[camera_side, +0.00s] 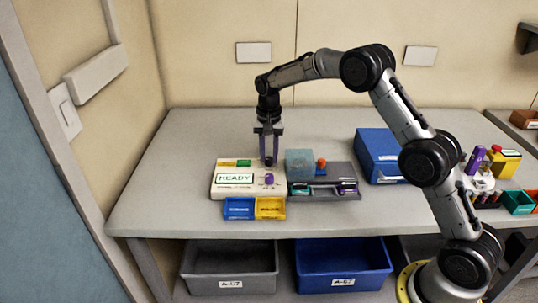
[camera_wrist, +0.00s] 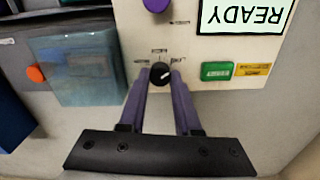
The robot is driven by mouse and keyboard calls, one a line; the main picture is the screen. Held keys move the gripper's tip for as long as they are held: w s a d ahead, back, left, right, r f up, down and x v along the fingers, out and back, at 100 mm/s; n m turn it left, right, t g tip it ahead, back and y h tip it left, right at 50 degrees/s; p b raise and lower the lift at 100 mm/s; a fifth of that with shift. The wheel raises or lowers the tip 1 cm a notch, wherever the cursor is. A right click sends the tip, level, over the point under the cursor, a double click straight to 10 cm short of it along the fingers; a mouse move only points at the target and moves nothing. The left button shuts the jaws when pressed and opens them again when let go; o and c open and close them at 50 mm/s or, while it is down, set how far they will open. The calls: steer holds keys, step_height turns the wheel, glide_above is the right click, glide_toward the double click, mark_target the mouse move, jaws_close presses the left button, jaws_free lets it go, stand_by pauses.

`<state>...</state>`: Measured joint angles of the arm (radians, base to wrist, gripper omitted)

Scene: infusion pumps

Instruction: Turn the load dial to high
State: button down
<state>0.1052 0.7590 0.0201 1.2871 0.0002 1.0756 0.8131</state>
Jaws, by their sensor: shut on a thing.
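The pump (camera_side: 226,192) is a pale box with a READY display (camera_side: 234,179) on the left half of its top. A black dial (camera_wrist: 161,74) with a slanting pale mark shows in the wrist view, with small labels around it that are too small to read. My gripper (camera_side: 268,161) points straight down over the pump's back right part. In the wrist view its purple fingers (camera_wrist: 161,80) are shut on the black dial, one on each side. A purple knob (camera_side: 269,179) stands nearer the pump's front edge.
A grey unit (camera_side: 322,195) with a translucent teal box (camera_side: 299,162) and an orange knob (camera_side: 321,162) stands close on the right. Blue (camera_side: 239,208) and yellow (camera_side: 271,208) trays sit in front. A blue case (camera_side: 380,152) stands further right. The table's left is clear.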

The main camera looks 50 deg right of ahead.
mark_target(269, 158)
steer(key=n, duration=0.5)
steer(key=shift+n, duration=0.4)
steer(key=n, duration=0.5)
steer(key=shift+w, duration=0.1)
steer(key=shift+n, duration=0.3)
steer(key=c, duration=0.6)
jaws_free()
step_height(269, 158, up, 14)
